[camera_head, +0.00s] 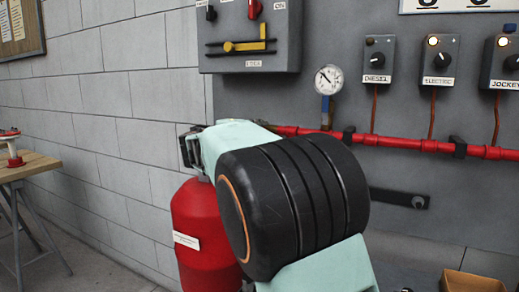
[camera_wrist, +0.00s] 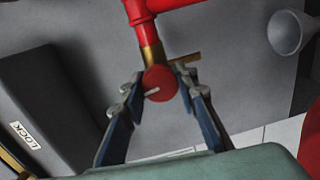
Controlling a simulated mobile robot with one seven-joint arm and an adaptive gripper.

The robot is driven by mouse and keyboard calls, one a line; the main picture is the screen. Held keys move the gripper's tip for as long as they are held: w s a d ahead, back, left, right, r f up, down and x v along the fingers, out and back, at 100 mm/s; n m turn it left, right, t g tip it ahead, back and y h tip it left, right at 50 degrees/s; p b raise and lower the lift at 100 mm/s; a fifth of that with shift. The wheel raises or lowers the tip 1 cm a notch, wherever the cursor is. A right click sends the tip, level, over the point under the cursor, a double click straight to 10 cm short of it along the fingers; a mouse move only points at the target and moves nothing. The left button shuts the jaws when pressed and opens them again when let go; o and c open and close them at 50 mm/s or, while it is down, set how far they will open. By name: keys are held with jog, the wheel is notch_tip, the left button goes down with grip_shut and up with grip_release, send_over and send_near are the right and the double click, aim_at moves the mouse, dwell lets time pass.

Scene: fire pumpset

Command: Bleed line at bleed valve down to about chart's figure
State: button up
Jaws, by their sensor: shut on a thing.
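In the wrist view, the bleed valve shows as a round red knob (camera_wrist: 159,83) with a white mark, on a brass fitting (camera_wrist: 152,50) below a red pipe. My gripper (camera_wrist: 158,88) is shut on the knob, one finger at each side. In the head view, the pressure gauge (camera_head: 329,78) hangs on the grey panel, its needle pointing up and left; its figures are too small to read. A board with papers (camera_head: 14,27), possibly the chart, is at the top left, also unreadable. My arm hides the valve in the head view.
A red horizontal pipe (camera_head: 400,143) runs along the panel below the DIESEL (camera_head: 378,60), ELECTRIC and JOCKEY boxes. A red tank (camera_head: 200,235) stands behind my arm. In the wrist view, a dark LOCK box (camera_wrist: 50,105) is left and a grey funnel (camera_wrist: 287,32) right.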

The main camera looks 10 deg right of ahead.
jog(key=shift+f+m+b, duration=0.3)
jog(key=shift+m+b, duration=0.5)
jog(key=shift+b, duration=0.4)
jog(key=shift+r, duration=0.1)
jog(key=o, duration=1.2)
jog(key=shift+c, duration=0.2)
jog(key=shift+r, duration=0.1)
jog(key=v, duration=1.2)
jog(key=shift+s+r, duration=0.1)
